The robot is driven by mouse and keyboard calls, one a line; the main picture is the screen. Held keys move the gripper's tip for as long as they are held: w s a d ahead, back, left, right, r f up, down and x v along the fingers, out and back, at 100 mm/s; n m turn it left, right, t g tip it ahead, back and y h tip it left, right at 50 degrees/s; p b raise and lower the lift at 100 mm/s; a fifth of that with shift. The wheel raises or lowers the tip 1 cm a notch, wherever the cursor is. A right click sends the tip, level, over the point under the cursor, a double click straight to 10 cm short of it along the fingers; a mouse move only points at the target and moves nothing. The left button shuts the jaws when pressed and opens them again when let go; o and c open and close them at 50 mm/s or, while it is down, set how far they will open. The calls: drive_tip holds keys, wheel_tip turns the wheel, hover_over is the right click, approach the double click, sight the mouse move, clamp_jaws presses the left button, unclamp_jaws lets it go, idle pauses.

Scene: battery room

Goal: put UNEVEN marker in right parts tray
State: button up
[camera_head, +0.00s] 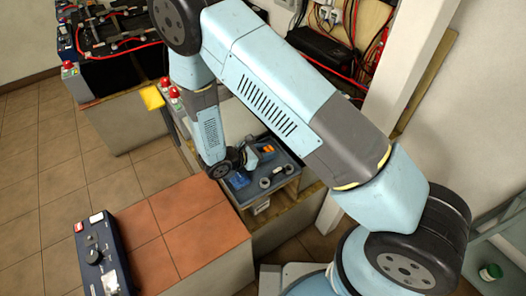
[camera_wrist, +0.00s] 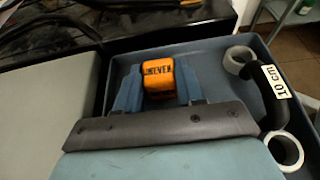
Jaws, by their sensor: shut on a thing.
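My gripper (camera_wrist: 157,88) has its two blue fingers on either side of an orange block, the UNEVEN marker (camera_wrist: 157,76), with black lettering on it. The fingers are shut on it. Its lower part is hidden behind the gripper body. The marker is over the grey-blue tray (camera_wrist: 213,82); I cannot tell whether it touches the tray floor. In the head view a small orange patch (camera_head: 266,149) shows at the tray (camera_head: 287,158), beside the end of my arm, which partly hides it.
In the head view a dark blue device (camera_head: 103,254) sits on the near tiled bench (camera_head: 185,225).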

drive_tip(key=shift+f, duration=0.1)
drive_tip(key=o, duration=1)
drive_tip(key=v, duration=1.2)
